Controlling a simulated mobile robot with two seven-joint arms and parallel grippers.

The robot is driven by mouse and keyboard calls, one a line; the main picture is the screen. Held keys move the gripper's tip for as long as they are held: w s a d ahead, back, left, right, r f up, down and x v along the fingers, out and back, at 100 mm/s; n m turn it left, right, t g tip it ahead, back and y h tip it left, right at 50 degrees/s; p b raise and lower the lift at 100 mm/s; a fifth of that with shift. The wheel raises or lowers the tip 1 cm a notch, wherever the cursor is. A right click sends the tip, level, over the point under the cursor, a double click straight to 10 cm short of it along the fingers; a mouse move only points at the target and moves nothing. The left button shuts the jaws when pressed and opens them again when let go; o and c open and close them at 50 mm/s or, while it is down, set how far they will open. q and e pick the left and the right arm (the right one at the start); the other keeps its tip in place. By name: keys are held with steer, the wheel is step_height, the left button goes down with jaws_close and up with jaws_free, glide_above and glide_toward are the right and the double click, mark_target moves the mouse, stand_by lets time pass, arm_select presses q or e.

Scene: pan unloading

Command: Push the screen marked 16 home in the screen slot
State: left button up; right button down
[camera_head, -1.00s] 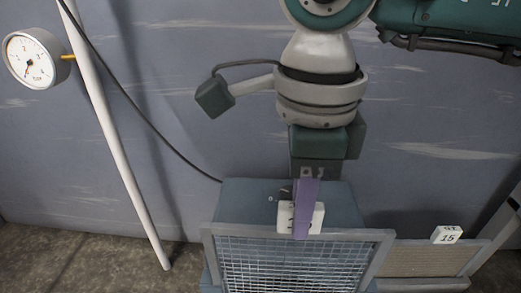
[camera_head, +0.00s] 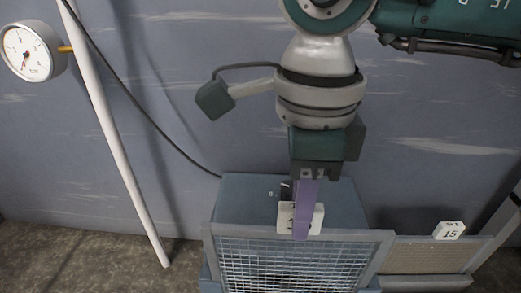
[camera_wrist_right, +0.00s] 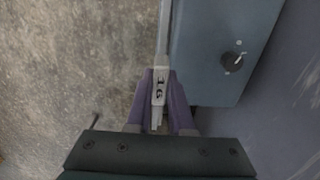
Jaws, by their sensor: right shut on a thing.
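The screen marked 16 (camera_head: 290,262) is a grey-framed wire mesh at the bottom of the head view. Its white tag (camera_head: 314,219) stands at the top edge and reads 16 in the right wrist view (camera_wrist_right: 159,88). My right gripper (camera_head: 303,222) is shut on this tag, its purple fingers on either side (camera_wrist_right: 160,80). The screen stands at the near side of a blue-grey box (camera_head: 245,198), which also shows in the wrist view (camera_wrist_right: 215,50). The screen slot and the screen's lower edge are hidden. My left gripper is not in view.
A screen tagged 15 (camera_head: 425,257) stands to the right of the box. A black knob (camera_wrist_right: 232,62) is on the box. A white pole (camera_head: 115,140) with a gauge (camera_head: 32,52) and a dark cable stand at left. A grey wall rises behind; the floor at left is clear.

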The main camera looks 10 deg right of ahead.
mark_target(293, 264)
steer(key=shift+f+b, duration=4.55)
steer(key=shift+f, duration=1.1)
stand_by(2.3)
